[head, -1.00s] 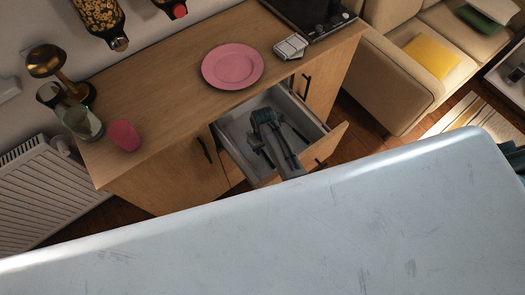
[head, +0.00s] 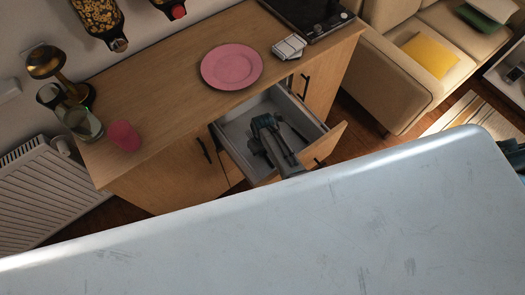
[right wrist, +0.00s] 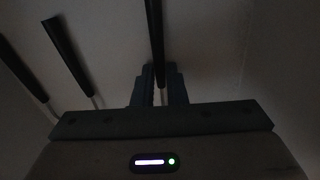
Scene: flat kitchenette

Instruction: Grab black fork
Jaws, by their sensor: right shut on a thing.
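My right gripper (head: 264,122) reaches down into the open drawer (head: 232,133) below the worktop. In the right wrist view its fingers (right wrist: 158,88) are closed around a thin black-handled utensil (right wrist: 154,35), at the metal part below the handle. The utensil's head is hidden by my gripper, so I cannot tell its kind. Two more black-handled utensils (right wrist: 66,52) (right wrist: 22,68) lie to the left, apart from the fingers. My left gripper is not in view.
The drawer front (head: 335,142) and side walls surround my gripper closely. On the worktop (head: 165,85) above are a pink plate (head: 232,66), a pink cup (head: 124,136) and a glass jar (head: 84,123). A sofa (head: 395,80) stands to the right.

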